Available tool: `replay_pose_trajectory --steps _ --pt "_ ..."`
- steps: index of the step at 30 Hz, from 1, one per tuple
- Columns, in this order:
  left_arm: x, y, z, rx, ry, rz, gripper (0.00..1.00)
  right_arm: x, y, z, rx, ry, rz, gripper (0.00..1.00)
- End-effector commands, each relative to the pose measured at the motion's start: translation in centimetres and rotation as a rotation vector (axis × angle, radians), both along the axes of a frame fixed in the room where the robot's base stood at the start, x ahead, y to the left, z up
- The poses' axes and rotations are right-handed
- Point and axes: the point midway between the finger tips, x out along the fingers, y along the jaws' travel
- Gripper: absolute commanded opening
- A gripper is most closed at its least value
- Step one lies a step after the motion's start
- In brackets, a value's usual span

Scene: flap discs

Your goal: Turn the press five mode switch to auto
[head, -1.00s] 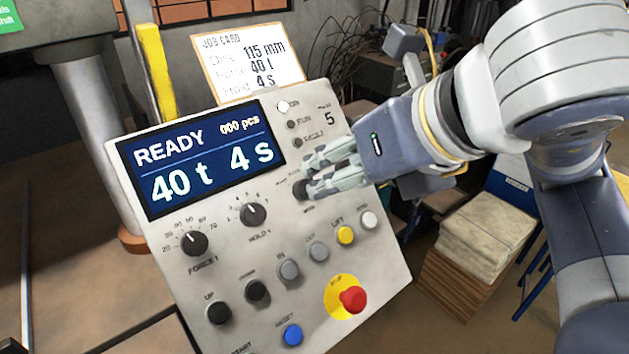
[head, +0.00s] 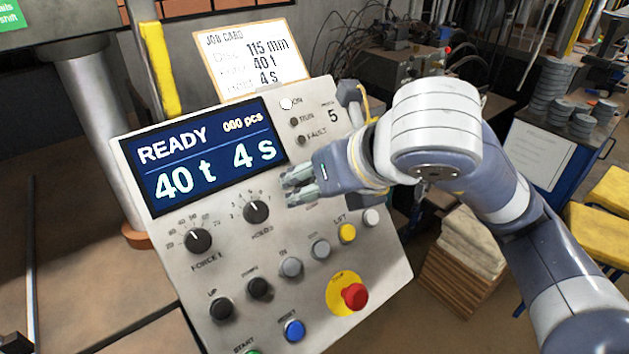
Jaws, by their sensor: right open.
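The press five control panel (head: 362,249) stands tilted in the middle of the head view, with the number 5 at its upper right. Its display (head: 205,155) reads READY, 000 pcs, 40 t and 4 s. My right gripper (head: 292,188) is open in front of the panel, fingers pointing left, just right of the display and above the hold knob (head: 256,211). The mode switch is hidden behind the gripper, so its setting cannot be read. I cannot tell whether the fingers touch the panel. My left gripper is not in view.
The force knob (head: 198,241), several push buttons and a red stop button (head: 354,296) sit below on the panel. A job card (head: 251,57) stands behind its top edge. A stack on a wooden pallet (head: 462,270) and a blue cart with discs stand to the right.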

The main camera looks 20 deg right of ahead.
Motion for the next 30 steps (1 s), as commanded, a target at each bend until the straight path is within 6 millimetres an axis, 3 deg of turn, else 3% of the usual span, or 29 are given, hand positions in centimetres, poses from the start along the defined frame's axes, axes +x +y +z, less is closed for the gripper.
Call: replay_pose_trajectory --steps 3,5,9,10,20,30 --pt "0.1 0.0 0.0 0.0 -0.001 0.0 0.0 0.0 0.0 0.0 0.0 0.0 0.0 0.47" --pt "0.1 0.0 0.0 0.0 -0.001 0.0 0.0 0.0 0.0 0.0 0.0 0.0 0.0 0.36" --pt "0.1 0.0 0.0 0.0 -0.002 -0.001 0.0 0.0 0.0 0.0 0.0 0.0 0.0 0.04" --pt "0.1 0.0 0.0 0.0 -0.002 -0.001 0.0 0.0 0.0 0.0 0.0 0.0 0.0 0.02" --pt "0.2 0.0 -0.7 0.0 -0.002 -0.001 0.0 0.0 0.0 -0.1 -0.02 -0.011 0.018 0.02" --pt "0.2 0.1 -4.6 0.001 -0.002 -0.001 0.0 0.0 0.0 -0.5 -0.168 -0.067 0.148 0.02"
